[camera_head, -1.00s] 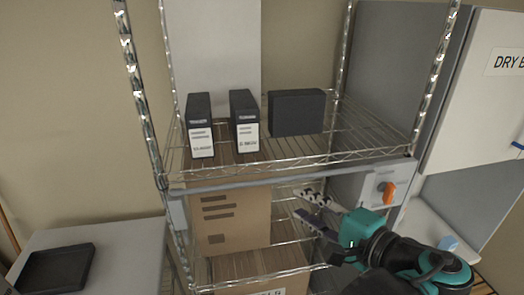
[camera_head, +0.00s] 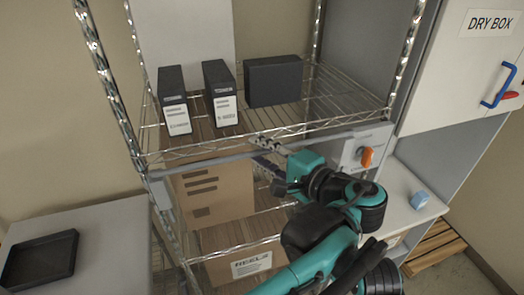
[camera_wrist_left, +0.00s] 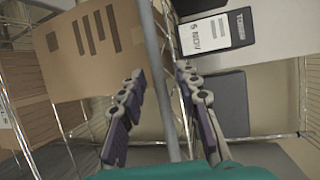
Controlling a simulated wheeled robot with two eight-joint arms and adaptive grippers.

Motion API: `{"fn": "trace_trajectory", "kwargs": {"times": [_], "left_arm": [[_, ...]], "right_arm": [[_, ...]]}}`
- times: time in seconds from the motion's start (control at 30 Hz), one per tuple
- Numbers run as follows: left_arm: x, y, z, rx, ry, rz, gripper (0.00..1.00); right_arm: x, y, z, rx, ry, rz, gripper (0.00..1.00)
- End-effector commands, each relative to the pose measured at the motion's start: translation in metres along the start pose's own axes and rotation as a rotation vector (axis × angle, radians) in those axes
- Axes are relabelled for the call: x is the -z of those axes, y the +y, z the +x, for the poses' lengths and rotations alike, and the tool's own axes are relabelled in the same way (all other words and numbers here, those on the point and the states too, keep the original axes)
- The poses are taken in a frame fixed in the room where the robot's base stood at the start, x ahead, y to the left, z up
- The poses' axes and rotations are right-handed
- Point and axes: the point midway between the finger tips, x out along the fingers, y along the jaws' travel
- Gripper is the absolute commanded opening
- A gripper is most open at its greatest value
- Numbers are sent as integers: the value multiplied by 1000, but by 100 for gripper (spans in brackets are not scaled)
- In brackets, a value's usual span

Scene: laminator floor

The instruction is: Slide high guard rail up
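The high guard rail (camera_head: 215,160) is a grey bar across the front of the wire rack, just below the upper shelf's front edge. It runs from a grey bracket on the left post towards a grey panel with an orange knob (camera_head: 366,157) on the right. My left gripper (camera_head: 264,152) is at the rail near its middle. In the left wrist view, the rail (camera_wrist_left: 154,45) passes between the two spread fingers of the left gripper (camera_wrist_left: 160,75). Gaps show on both sides of the bar. My right gripper is not in view.
The upper shelf (camera_head: 340,95) holds two labelled dark binders (camera_head: 220,95) and a dark box (camera_head: 274,82). Cardboard boxes (camera_head: 215,195) stand below the rail. A white dry box (camera_head: 465,65) is at the right, and a table with a black tray (camera_head: 40,260) at the left.

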Motion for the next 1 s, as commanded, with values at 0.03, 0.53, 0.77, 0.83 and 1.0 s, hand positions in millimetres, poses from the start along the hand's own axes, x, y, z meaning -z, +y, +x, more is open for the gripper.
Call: {"fn": "trace_trajectory", "kwargs": {"times": [0.03, 0.53, 0.77, 0.83, 1.0], "left_arm": [[0, 0, 0, 0, 0, 0, 32], [-1, -14, -3, 1, 0, 0, 0], [-5, -68, -13, 2, 0, -1, 0], [-6, -78, -15, 1, 0, -1, 0], [-6, -85, -16, 4, 0, -1, 0]], "right_arm": [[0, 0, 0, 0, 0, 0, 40], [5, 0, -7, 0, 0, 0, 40], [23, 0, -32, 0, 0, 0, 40], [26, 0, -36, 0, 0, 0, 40], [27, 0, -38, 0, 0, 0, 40]]}}
